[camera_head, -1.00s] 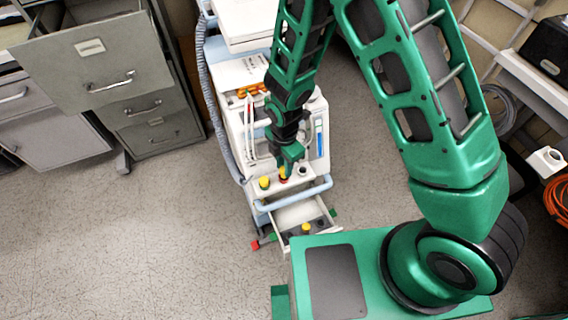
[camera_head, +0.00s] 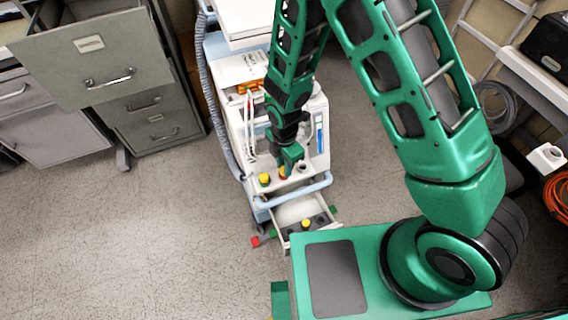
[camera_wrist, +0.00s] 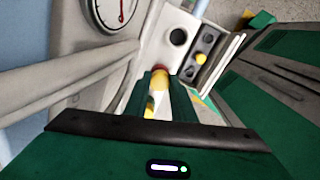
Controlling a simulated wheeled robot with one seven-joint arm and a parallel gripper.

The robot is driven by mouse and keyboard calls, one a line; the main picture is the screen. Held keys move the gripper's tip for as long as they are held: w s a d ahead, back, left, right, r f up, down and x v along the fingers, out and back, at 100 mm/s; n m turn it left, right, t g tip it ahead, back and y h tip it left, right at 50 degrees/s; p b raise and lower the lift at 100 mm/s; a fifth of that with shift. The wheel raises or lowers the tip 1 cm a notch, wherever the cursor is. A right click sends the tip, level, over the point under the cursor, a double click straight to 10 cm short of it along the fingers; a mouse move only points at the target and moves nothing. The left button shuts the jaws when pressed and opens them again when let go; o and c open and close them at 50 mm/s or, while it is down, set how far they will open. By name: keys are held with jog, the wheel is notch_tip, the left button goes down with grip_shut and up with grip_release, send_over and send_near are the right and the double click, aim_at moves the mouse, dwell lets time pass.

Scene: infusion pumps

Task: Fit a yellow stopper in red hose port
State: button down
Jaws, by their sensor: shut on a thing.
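My gripper (camera_head: 288,163) points down at the front shelf of the white pump cart. It is shut on a yellow stopper (camera_wrist: 158,84), held between the fingers in the wrist view. The stopper's far end is at the red hose port (camera_head: 283,174), whose red rim (camera_wrist: 160,68) shows just beyond it. I cannot tell how deep the stopper sits. Another yellow stopper (camera_head: 264,179) stands on the port to the left. An open grey port (camera_head: 302,167) is to the right; its dark hole (camera_wrist: 178,37) shows in the wrist view.
An open drawer (camera_head: 292,213) below the shelf holds a yellow stopper (camera_head: 306,223) and dark round items. A pale blue handle bar (camera_head: 292,193) crosses the cart's front. A round gauge (camera_wrist: 112,12) is close in the wrist view. Grey cabinets (camera_head: 110,75) stand left; the floor between is clear.

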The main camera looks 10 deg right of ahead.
jog(key=shift+f, duration=0.1)
jog(key=c, duration=1.4)
grip_release()
notch_tip(320, 180, up, 11)
jog(key=shift+f, duration=0.1)
